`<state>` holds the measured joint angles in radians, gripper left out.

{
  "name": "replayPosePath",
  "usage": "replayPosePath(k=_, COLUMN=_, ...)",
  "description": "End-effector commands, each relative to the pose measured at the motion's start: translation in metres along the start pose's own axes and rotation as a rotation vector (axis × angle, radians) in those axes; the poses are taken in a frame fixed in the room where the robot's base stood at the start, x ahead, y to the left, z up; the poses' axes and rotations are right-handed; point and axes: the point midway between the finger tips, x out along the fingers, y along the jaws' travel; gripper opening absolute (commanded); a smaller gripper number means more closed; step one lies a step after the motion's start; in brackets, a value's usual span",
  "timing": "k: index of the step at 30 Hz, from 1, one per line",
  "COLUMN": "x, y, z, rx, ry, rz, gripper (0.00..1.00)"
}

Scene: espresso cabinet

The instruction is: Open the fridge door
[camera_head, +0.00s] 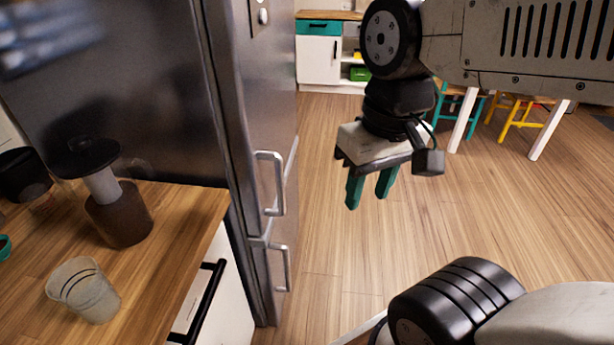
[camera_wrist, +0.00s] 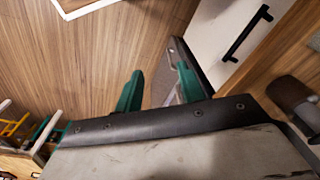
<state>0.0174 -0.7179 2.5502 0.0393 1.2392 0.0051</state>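The tall steel-grey fridge (camera_head: 130,75) stands at the left in the head view. Its door (camera_head: 268,95) faces right and looks shut. An upper handle (camera_head: 279,185) and a lower handle (camera_head: 286,268), both silver vertical bars, stick out from the front. My gripper (camera_head: 370,190) hangs over the floor to the right of the upper handle, apart from it, with its green fingers pointing down. It is open and empty. In the wrist view the two green fingers (camera_wrist: 158,90) stand apart with nothing held between them.
A wooden counter (camera_head: 180,225) at lower left holds a grinder-like jar (camera_head: 120,215) and a clear cup (camera_head: 85,290). Below it is a white cabinet with a black handle (camera_head: 205,300). Wood floor (camera_head: 335,240) lies open before the fridge. A table and chairs (camera_head: 515,120) stand behind.

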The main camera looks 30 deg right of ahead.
Motion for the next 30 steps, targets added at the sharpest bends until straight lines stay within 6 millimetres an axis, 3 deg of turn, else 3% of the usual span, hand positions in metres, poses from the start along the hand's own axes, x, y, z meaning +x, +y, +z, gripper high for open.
replayPosePath(k=8, x=0.029, y=-0.029, z=-0.031, rx=0.246, ry=-0.284, rz=-0.245, gripper=0.39)
replayPosePath(k=17, x=0.064, y=-0.048, z=-0.09, rx=0.603, ry=-0.586, rz=-0.576, gripper=0.39)
replayPosePath(k=23, x=0.095, y=-0.043, z=-0.14, rx=0.861, ry=-0.751, rz=-0.807, gripper=0.39)
replayPosePath(k=30, x=0.148, y=-0.013, z=-0.199, rx=1.188, ry=-0.906, rz=-1.095, gripper=0.39)
